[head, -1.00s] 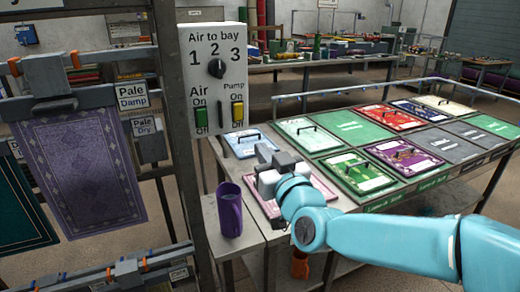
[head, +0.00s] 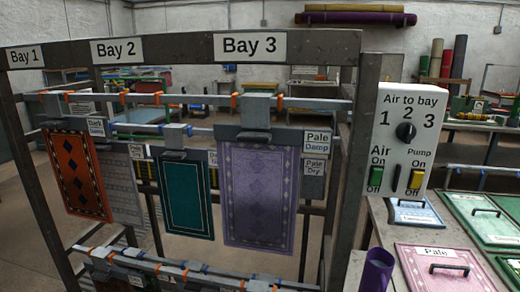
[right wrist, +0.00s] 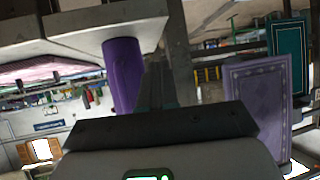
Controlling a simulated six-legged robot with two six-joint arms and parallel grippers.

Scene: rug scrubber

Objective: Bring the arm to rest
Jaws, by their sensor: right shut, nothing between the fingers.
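My right gripper (right wrist: 157,90) shows in the right wrist view as dark fingers beyond a dark block at the bottom. It is shut and empty. The fingers point between the mug and a purple rug (right wrist: 258,95), and touch neither as far as I can tell. In the head view no arm or gripper shows. My left gripper is in neither view.
A rack with bay signs (head: 250,46) holds an orange rug (head: 77,175), a teal rug (head: 187,192) and a purple patterned rug (head: 258,195). The control panel (head: 404,135) stands right of it. Handled panels, one pink (head: 420,275), cover the bench at right.

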